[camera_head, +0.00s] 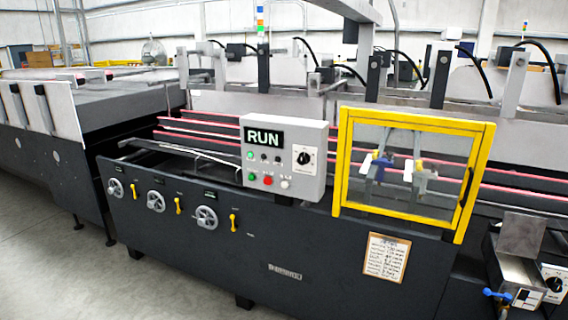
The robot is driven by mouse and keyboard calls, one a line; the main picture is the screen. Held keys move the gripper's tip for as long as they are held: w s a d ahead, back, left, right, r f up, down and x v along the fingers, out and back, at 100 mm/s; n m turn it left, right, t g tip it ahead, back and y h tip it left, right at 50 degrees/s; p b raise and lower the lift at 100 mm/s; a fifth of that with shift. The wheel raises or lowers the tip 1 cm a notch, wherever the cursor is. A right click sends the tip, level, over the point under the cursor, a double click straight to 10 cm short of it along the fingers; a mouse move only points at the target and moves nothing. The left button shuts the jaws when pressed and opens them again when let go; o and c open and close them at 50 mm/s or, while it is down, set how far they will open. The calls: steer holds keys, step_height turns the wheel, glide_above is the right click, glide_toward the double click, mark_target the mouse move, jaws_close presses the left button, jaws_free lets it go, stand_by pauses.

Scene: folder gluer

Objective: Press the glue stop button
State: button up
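A grey control box (312,170) stands at the middle of the machine's front, with a lit display (263,138) reading RUN. Its lower row has a green button (251,177), a red button (268,180) and a white button (285,184). A black rotary knob (304,158) sits to their upper right. The small labels are too small to read, so I cannot tell which control is the glue stop button. A glue-station-like unit (516,268) at the lower right has another black knob (554,284) on a white panel. My gripper is not in view.
A yellow-framed guard window (345,150) stands right of the box. Handwheels (156,201) and yellow levers (233,222) stick out from the dark front panel. A clipboard (386,257) hangs below the guard. The grey floor (60,270) at the lower left is clear.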

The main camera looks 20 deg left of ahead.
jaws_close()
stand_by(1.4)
